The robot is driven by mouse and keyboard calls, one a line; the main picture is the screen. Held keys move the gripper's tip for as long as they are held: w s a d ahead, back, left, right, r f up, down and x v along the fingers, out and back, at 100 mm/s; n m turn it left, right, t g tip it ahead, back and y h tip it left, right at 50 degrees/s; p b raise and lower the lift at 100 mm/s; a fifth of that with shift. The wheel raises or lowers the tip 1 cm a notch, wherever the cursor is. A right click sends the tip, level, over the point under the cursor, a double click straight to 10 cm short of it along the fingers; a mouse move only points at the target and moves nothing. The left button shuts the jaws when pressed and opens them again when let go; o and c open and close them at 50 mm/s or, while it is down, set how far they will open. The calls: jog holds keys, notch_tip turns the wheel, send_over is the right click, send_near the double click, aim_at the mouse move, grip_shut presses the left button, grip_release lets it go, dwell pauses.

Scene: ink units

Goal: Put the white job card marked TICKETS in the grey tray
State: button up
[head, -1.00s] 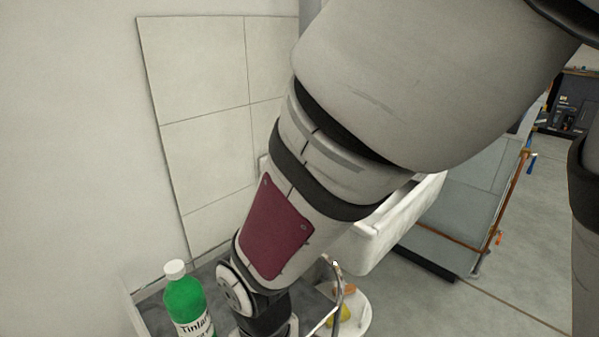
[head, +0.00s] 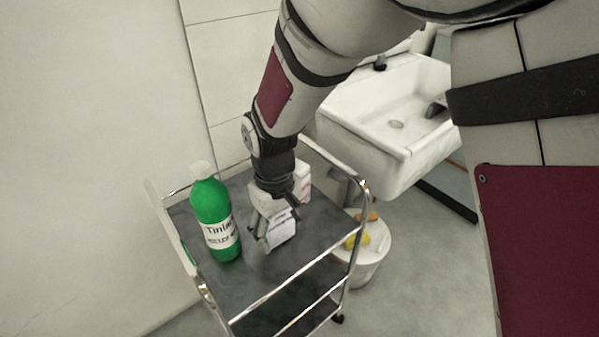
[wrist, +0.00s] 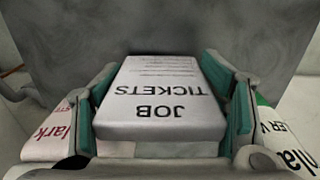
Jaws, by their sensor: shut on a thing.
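The white job card (head: 283,232) is a thick white block between the fingers of my gripper (head: 270,228), over the trolley's dark grey top. In the wrist view the card (wrist: 160,105) shows the words JOB TICKETS upside down, with teal finger pads against both sides. My gripper (wrist: 165,110) is shut on it. I cannot tell whether the card's lower end touches the trolley top. I see no grey tray apart from the grey trolley shelves (head: 325,230).
A green bottle (head: 210,200) stands left of my gripper on the trolley. A white pack (head: 304,178) with red print is behind it. Chrome rails (head: 300,283) edge the trolley.

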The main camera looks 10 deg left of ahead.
jog(key=shift+f, duration=0.35)
jog(key=o, duration=1.3)
notch_tip(320, 180, up, 12)
jog(key=p, duration=0.4)
jog(key=shift+r, duration=0.15)
